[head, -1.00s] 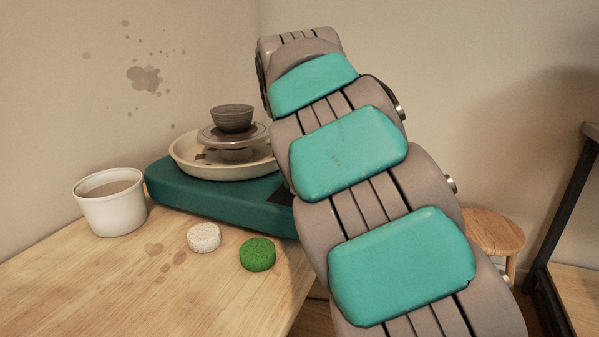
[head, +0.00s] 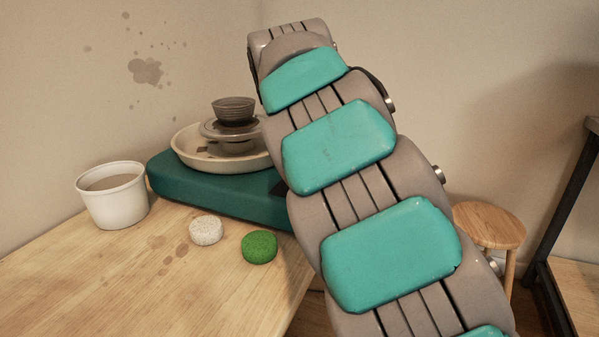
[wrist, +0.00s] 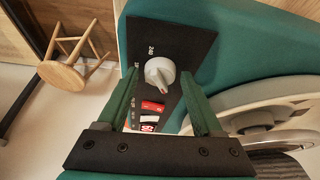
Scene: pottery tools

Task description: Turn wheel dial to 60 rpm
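The pottery wheel has a teal base (head: 215,188) and stands on the table in the head view, with a dark bowl (head: 234,111) on its wheel head. In the wrist view its black control panel (wrist: 195,38) carries a pale round dial (wrist: 160,72) with a red mark. Red switches (wrist: 152,108) sit below the dial. My gripper (wrist: 162,85) is open, with its green fingers apart on either side of the panel and the dial between their tips. I cannot tell whether they touch it.
A white bucket (head: 113,200), a white sponge (head: 206,230) and a green sponge (head: 259,247) are on the wooden table (head: 150,285), left of my arm. A wooden stool (head: 488,226) stands on the floor at the right. My arm hides the right part of the wheel.

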